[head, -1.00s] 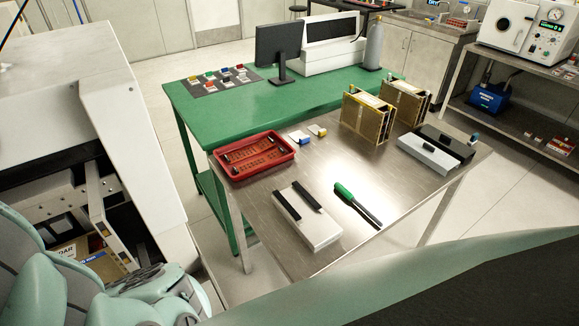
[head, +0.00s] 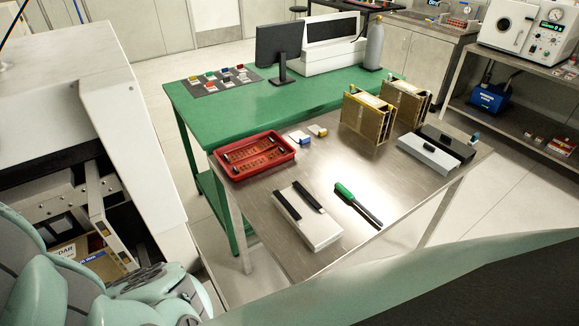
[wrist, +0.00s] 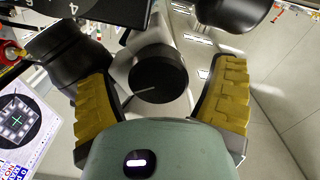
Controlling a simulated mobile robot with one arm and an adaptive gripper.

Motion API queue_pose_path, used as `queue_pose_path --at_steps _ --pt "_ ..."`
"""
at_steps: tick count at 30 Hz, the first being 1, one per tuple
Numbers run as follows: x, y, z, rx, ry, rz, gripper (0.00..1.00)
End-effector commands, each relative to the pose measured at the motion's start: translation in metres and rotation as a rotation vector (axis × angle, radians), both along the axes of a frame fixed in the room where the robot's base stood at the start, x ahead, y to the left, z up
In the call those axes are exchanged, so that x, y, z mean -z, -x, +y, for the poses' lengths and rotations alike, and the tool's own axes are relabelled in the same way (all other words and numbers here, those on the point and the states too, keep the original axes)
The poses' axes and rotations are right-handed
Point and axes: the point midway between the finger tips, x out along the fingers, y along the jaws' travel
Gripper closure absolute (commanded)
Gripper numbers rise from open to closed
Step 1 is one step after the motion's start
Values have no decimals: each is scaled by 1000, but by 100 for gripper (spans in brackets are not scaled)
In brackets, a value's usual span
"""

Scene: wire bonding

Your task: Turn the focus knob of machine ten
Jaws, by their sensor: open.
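In the wrist view, a round black knob (wrist: 158,82) with a thin pale line on its face stands on a grey housing (wrist: 145,42). The picture does not show which machine number it belongs to. My gripper (wrist: 163,90) is open, its two yellow ridged fingers on the left and right of the knob. Gaps show between the knob and both fingers, so it is not gripped. In the head view the knob and my fingers cannot be made out; a large white machine (head: 130,130) stands at the left, beside my arm.
In the wrist view, dark cylinders (wrist: 65,55) (wrist: 226,12) stand near both fingers, and a screen (wrist: 18,122) is at the left. In the head view, a steel table (head: 245,200) holds a red tray (head: 229,174) and a green-handled tool (head: 345,192).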

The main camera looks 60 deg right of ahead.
Motion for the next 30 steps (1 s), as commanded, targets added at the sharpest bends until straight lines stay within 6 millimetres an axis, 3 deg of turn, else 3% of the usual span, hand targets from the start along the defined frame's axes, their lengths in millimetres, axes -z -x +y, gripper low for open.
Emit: queue_pose_path --at_steps 15,30 --pt "1 20 -59 13 5 1 16" --pt "0 27 -69 7 0 2 16"
